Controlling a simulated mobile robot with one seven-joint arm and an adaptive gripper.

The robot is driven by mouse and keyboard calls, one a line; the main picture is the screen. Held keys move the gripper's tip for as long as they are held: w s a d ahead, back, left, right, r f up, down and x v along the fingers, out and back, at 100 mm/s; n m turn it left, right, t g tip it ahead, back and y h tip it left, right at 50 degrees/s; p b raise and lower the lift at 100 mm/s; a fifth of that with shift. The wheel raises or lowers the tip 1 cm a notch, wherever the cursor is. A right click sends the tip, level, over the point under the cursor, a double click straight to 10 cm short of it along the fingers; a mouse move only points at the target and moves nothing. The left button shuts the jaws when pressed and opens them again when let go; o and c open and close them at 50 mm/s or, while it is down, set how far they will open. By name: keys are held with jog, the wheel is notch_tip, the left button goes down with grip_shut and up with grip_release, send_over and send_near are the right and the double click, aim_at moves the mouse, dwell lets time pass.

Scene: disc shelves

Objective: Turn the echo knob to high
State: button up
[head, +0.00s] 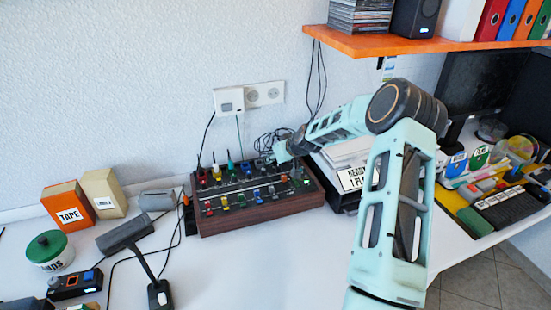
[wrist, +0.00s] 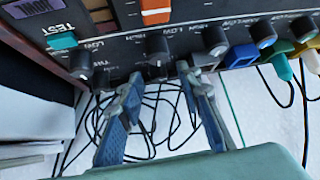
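A dark mixer box with wooden sides (head: 265,207) stands on the white table, carrying rows of coloured sliders and knobs. My gripper (head: 288,152) is at its back right corner. In the wrist view, my gripper (wrist: 160,75) is open, its two blue-grey fingers apart at the panel's edge. A dark knob (wrist: 157,48) lies just ahead of the gap between the fingertips. Other knobs sit to its left (wrist: 82,62) and right (wrist: 215,38), with LOW and HIGH markings nearby. I cannot read which knob is the echo one.
Loose black cables (wrist: 150,120) lie behind the panel. A paper tray stack (head: 345,165) stands close right of the mixer, and an orange shelf (head: 400,45) hangs above. A dark microphone (head: 125,235) stands at the left.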

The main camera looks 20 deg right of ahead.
grip_shut()
jog(key=shift+a+m+h, duration=0.1)
jog(key=shift+m+h, duration=0.3)
jog(key=shift+m, duration=0.1)
jog(key=shift+a+m+h, duration=0.15)
jog(key=shift+m+h, duration=0.45)
jog(key=shift+a+r+m+h+p, duration=0.15)
jog(key=shift+m+h+p, duration=0.4)
jog(key=shift+m+h, duration=0.55)
jog(key=m+h+p, duration=0.1)
jog(key=m+p, duration=0.1)
jog(key=m+g+h+p, duration=0.1)
jog(key=m+p, duration=0.1)
jog(key=p, duration=0.1)
jog(key=shift+w+a, duration=0.1)
jog(key=shift+a, duration=0.05)
jog(key=shift+m+g+h+p, duration=0.65)
jog(key=shift+m+h, duration=0.15)
jog(key=shift+m, duration=0.2)
jog(key=shift+f+m, duration=0.25)
jog(key=shift+m, duration=0.15)
